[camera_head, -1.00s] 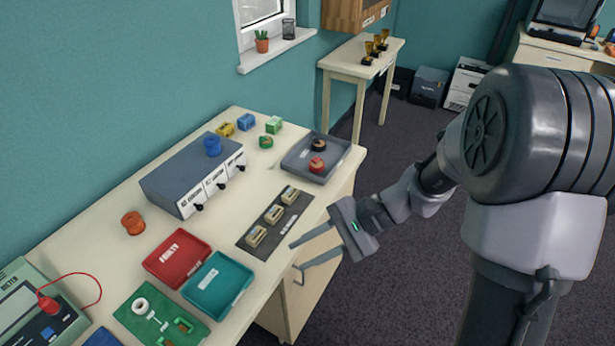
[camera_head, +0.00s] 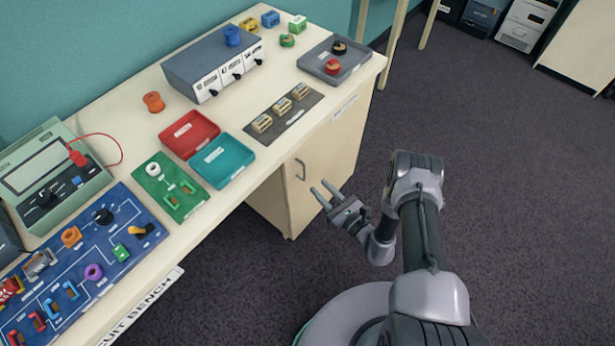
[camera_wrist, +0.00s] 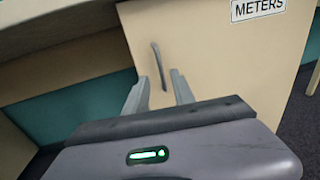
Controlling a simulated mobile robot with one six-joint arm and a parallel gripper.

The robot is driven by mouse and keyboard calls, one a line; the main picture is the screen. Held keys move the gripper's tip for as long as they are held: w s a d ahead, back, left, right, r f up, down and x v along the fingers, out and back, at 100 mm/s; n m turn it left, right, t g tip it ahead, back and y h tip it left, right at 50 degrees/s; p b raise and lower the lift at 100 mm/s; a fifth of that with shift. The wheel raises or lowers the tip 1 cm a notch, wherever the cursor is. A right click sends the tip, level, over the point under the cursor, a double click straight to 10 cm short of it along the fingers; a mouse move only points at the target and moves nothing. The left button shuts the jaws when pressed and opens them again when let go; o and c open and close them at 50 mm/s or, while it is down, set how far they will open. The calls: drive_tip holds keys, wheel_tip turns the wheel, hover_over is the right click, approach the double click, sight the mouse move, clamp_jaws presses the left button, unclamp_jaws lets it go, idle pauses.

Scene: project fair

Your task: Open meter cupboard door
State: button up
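The meter cupboard door (camera_head: 308,205) is a pale wood panel under the bench and looks shut. Its grey bar handle (camera_head: 300,169) stands near the door's left edge. In the wrist view, the door (camera_wrist: 225,70) carries a METERS label at upper right, and the handle (camera_wrist: 158,65) rises just ahead of the fingers. My gripper (camera_head: 320,193) is in front of the door and a little below the handle in the head view. Its fingers are spread, with nothing between them, and it shows open in the wrist view (camera_wrist: 158,90). It appears apart from the handle.
The bench top (camera_head: 265,160) overhangs above, holding a red tray (camera_head: 190,133), a teal tray (camera_head: 222,160), a power supply (camera_head: 213,65) and a blue circuit board (camera_head: 85,265). Open space (camera_wrist: 70,100) lies left of the door under the bench. The dark floor (camera_head: 490,190) is clear at right.

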drive_tip(key=b+x, duration=0.1)
drive_tip(key=x, duration=0.6)
drive_tip(key=shift+w+a+b, duration=0.15)
drive_tip(key=shift+w+b, duration=0.1)
drive_tip(key=shift+b, duration=0.1)
clamp_jaws()
idle(0.9)
